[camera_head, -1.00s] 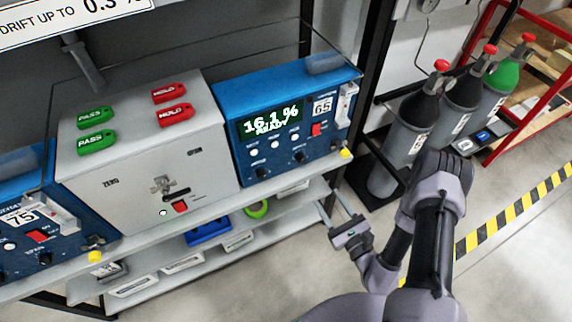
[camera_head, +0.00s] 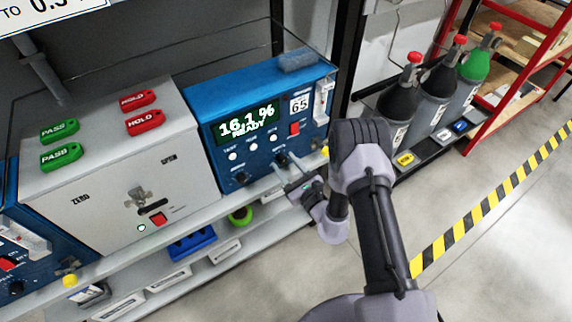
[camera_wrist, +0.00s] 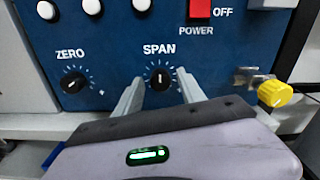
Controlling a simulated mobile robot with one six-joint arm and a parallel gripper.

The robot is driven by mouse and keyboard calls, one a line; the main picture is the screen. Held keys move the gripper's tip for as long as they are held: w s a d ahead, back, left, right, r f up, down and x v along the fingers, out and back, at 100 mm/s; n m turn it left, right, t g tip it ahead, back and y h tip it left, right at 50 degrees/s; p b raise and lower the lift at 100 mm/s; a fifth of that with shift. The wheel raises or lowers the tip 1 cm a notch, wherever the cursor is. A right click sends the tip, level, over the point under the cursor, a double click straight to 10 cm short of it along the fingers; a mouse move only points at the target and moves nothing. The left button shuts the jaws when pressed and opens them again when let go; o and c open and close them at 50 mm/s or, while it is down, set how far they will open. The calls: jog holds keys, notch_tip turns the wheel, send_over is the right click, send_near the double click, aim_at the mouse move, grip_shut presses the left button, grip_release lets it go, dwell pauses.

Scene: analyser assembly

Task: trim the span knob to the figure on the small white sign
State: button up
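The span knob (camera_wrist: 159,79) is a small black knob with a white pointer line on the blue analyser (camera_head: 207,105). Its pointer is near upright in the wrist view. My gripper (camera_wrist: 159,88) is open, with one finger on each side of the knob; I cannot tell whether they touch it. In the head view my gripper (camera_head: 289,172) is at the panel's lower right. The analyser display (camera_head: 247,122) reads 16.1 % READY. A white sign (camera_head: 45,14) at the upper left is cut off and shows "TO 0.3"; I cannot tell whether it is the task's sign.
The zero knob (camera_wrist: 74,83) is left of the span knob. The red power switch (camera_wrist: 200,10) is above, and a yellow knob (camera_wrist: 274,94) sticks out at the right. A grey box (camera_head: 110,150) with PASS and HOLD tags stands to the left.

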grip_shut()
jog(key=shift+m, duration=0.3)
jog(key=m, duration=0.4)
jog(key=shift+m, duration=0.3)
jog(key=m, duration=0.5)
jog(key=shift+f, duration=0.1)
jog(key=shift+m, duration=0.4)
jog(key=shift+o, duration=1)
grip_release()
